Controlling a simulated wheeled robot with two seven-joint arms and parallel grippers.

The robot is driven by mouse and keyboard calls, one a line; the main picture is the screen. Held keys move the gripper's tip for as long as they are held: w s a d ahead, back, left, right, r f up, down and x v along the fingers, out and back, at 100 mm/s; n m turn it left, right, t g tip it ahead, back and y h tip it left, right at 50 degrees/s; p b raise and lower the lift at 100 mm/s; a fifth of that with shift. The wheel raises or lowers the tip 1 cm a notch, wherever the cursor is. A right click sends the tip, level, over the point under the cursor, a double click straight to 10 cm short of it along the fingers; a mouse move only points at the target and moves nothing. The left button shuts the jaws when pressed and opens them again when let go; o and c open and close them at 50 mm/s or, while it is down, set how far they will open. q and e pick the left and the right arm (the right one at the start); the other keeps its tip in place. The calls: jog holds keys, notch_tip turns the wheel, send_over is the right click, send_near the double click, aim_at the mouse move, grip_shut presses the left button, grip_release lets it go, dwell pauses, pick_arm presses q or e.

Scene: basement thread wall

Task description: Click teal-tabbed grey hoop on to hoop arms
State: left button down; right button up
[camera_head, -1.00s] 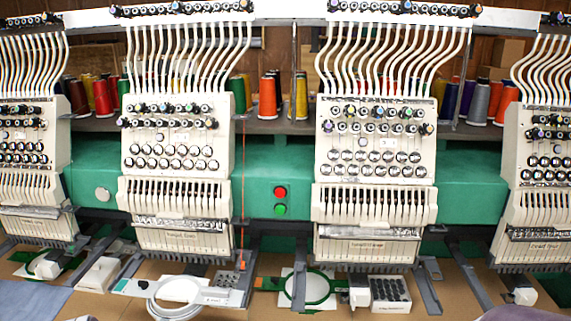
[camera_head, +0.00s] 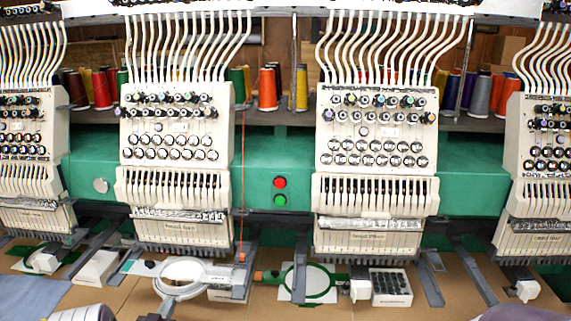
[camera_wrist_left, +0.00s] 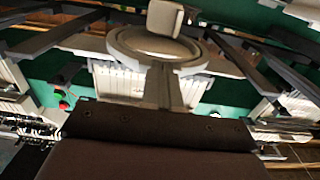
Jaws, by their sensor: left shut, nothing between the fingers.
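The grey hoop (camera_head: 205,269) lies under the second machine head from the left, its teal tab (camera_head: 128,267) at its left end. Its ring is partly covered by my left gripper (camera_head: 173,290), which reaches in from the bottom left. The fingers are shut and empty, right at the ring's front; I cannot tell whether they touch it. In the left wrist view a grey ring (camera_wrist_left: 125,42) shows almost edge-on just past the fingers. Dark grey hoop arms (camera_head: 245,258) flank the hoop; whether it is seated on them is unclear.
A green hoop (camera_head: 334,284) with an orange tab sits to the right, with a tray of dark pieces (camera_head: 391,287) beside it. A white box (camera_head: 96,267) stands to the left. Machine heads (camera_head: 178,205) overhang the brown table closely.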

aim_at(175, 291)
pick_arm(q)
jog(key=shift+w+d+f+b, duration=0.15)
jog(key=shift+w+b, duration=0.65)
jog(key=shift+w, duration=0.6)
jog(key=shift+w+d+r+b, duration=0.1)
jog(key=shift+w+b, duration=0.7)
jog(key=shift+w, duration=0.65)
jog(key=shift+s, duration=0.2)
jog(key=s+p, duration=0.2)
jog(key=s, duration=0.4)
jog(key=shift+s+a, duration=0.3)
